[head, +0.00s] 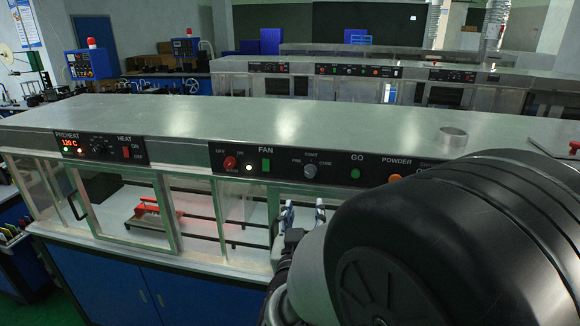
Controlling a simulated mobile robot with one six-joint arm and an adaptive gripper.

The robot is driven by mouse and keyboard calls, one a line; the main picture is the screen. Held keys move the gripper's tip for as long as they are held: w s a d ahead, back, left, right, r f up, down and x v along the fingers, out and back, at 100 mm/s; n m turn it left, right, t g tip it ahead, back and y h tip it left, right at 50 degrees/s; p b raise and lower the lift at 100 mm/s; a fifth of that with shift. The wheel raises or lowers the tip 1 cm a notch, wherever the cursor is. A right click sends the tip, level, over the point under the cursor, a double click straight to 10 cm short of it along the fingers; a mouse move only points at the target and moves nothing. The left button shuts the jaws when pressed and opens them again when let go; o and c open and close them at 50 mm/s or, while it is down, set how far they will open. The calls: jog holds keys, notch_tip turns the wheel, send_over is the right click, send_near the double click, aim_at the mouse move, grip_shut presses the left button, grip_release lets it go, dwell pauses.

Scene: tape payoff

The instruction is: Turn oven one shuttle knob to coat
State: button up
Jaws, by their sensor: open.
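The shuttle knob (310,171) is a small grey dial on the black front panel (335,169) of the near oven. The labels PRE, COAT and CURE stand around it, with COAT above it. The knob is too small to tell which label it points to. My gripper (304,214) is open, its two light fingertips a little below the knob in the picture and apart from it. Nothing shows between the fingertips. My large dark arm link covers the right part of the view and hides the lower gripper and part of the panel.
A PREHEAT panel (101,147) is at the left. A metal ring (452,138) lies on the oven top. Glass doors (125,208) line the front below.

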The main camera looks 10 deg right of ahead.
aim_at(310, 174)
jog(key=x, duration=1.7)
jog(key=shift+w, duration=0.15)
jog(key=shift+c, duration=0.2)
grip_shut()
